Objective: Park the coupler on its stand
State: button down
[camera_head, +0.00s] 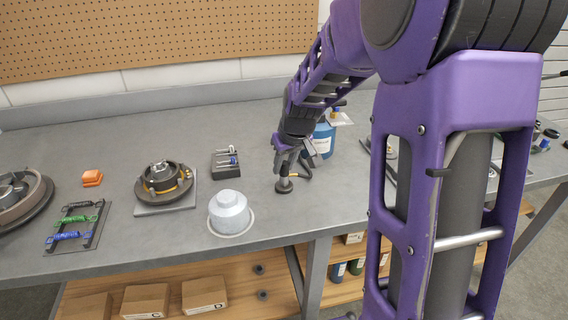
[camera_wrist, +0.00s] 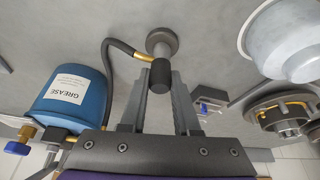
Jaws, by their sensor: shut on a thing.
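The coupler (camera_wrist: 160,77) is a dark cylinder with a brass hose fitting at its side. My gripper (camera_wrist: 160,88) is shut on it, one grey finger on each side; the gripper (camera_head: 284,165) also shows in the head view, pointing down. A stand with a round grey foot (camera_wrist: 162,38) is directly beyond the coupler; this foot (camera_head: 284,187) rests on the bench in the head view. I cannot tell whether the coupler is seated on it. A black hose (camera_wrist: 108,75) curves from the coupler to the blue grease tub (camera_wrist: 70,98), partly hidden behind my arm in the head view.
On the grey bench (camera_head: 130,110), a white domed part (camera_head: 229,213) stands left of the gripper. A small dark rack (camera_head: 227,163), a round flanged assembly (camera_head: 164,183), an orange block (camera_head: 92,178) and a coil rack (camera_head: 75,228) lie farther left. The bench behind them is clear.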

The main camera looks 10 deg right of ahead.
jog(key=c, duration=0.6)
grip_release()
jog(key=shift+o, duration=0.5)
jog(key=o, duration=0.3)
jog(key=shift+o, duration=0.2)
jog(key=shift+r+p, duration=2.5)
jog(key=shift+r, duration=1)
